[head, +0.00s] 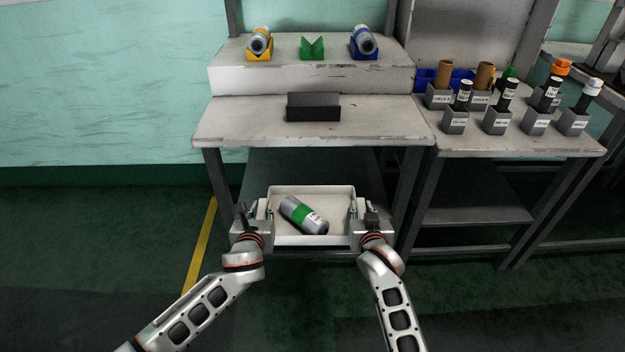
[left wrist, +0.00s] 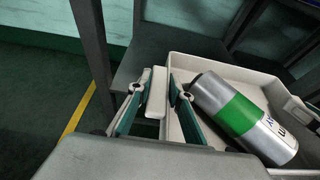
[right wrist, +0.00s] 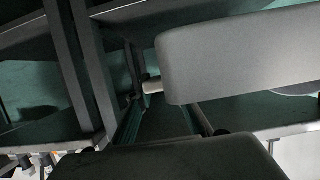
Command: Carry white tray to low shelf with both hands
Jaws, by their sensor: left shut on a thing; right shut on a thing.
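The white tray (head: 314,240) is level in front of the workbench and carries a grey bottle with a green band (head: 304,214), lying on its side. My left gripper (head: 262,208) is shut on the tray's left side. In the left wrist view its fingers (left wrist: 156,100) close around a white handle of the tray (left wrist: 225,68). My right gripper (head: 355,208) is shut at the tray's right side. The dark low shelf (head: 290,166) lies under the bench top, just beyond the tray.
Bench legs (head: 226,172) stand either side of the shelf opening. Bottles in yellow and blue cradles and an empty green cradle (head: 312,47) stand on the riser. A side table (head: 500,145) at right holds several labelled containers.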

